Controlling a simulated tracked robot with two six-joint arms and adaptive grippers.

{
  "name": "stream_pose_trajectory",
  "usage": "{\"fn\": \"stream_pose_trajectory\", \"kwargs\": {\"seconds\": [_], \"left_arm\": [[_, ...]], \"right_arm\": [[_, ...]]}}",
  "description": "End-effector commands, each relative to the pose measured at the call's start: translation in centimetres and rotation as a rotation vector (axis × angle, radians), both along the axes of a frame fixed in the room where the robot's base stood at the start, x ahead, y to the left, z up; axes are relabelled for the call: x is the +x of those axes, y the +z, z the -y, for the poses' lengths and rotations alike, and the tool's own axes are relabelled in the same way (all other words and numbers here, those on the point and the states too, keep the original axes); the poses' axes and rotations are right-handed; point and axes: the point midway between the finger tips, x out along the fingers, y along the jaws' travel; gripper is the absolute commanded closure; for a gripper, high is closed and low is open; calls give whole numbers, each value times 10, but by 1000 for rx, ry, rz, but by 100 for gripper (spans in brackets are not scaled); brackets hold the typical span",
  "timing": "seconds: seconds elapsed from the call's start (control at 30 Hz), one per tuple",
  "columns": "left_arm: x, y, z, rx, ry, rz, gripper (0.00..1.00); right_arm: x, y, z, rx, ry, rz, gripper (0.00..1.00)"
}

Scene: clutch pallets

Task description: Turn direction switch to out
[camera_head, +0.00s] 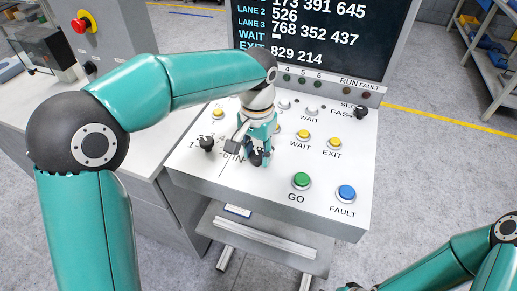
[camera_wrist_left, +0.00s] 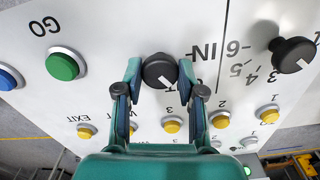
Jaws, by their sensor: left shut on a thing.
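The direction switch is a round black knob (camera_wrist_left: 160,71) on the white panel (camera_wrist_left: 130,25). In the wrist view it sits between the two fingertips of my left gripper (camera_wrist_left: 160,88), which touch it from both sides. A short white mark shows on the knob's lower part, and the word IN is printed beside it. In the head view my left gripper (camera_head: 258,150) points down at the panel, and the dark knob (camera_head: 257,159) shows at its tips. The OUT label cannot be read in either view. Only part of my right arm shows at the lower right.
A numbered black knob (camera_head: 206,143) stands left of the gripper. Yellow WAIT (camera_head: 303,134) and EXIT (camera_head: 333,144) buttons, a green GO button (camera_head: 301,181) and a blue FAULT button (camera_head: 346,193) lie to the right. A speed knob (camera_head: 361,112) and screen (camera_head: 325,35) are behind.

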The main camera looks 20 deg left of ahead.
Motion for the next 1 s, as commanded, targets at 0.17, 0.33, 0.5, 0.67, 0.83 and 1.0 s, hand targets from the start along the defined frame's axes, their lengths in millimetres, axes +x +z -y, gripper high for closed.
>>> {"fn": "stream_pose_trajectory", "kwargs": {"seconds": [0.17,0.33,0.5,0.67,0.83,1.0], "left_arm": [[1,1,0,-1,-54,3,96],[1,1,0,-1,-74,3,96],[1,1,0,0,-77,4,96],[1,1,0,0,-76,4,96],[1,1,0,0,-75,3,36],[0,0,0,0,-75,2,36]], "right_arm": [[0,3,0,0,0,0,37],[0,3,0,0,0,0,37],[0,3,0,0,0,0,37],[0,3,0,0,0,0,37],[0,3,0,0,0,0,37],[0,3,0,0,0,0,37]]}}
